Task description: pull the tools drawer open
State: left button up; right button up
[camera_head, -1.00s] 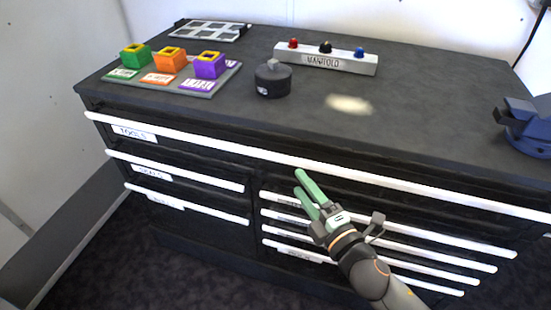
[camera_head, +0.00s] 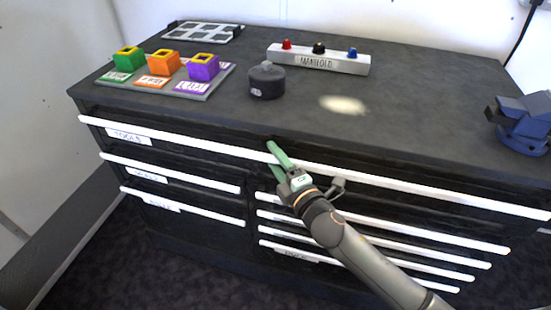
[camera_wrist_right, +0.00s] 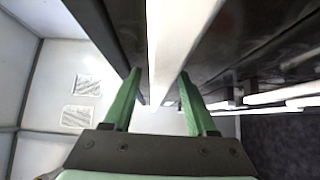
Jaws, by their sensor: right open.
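The tools drawer (camera_head: 200,132) is the wide top drawer of the dark cabinet, with a "TOOLS" label (camera_head: 128,137) at its left. It looks closed. Its long white handle (camera_head: 420,186) spans the front and also shows in the right wrist view (camera_wrist_right: 172,40). My right gripper (camera_head: 274,155) is at the middle of this handle with its green fingers open. In the wrist view, the handle runs between the fingertips (camera_wrist_right: 159,80), one finger on each side. I cannot tell whether either finger touches it. My left gripper is not in view.
Smaller drawers with white handles (camera_head: 180,176) lie below. On the cabinet top (camera_head: 420,115) are coloured blocks on a labelled board (camera_head: 215,82), a dark round canister (camera_head: 267,82), a manifold (camera_head: 318,60) and a blue vise (camera_head: 525,122). Open floor (camera_head: 170,275) lies in front.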

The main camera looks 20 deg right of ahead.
grip_shut()
dwell(0.3)
dwell(1.1)
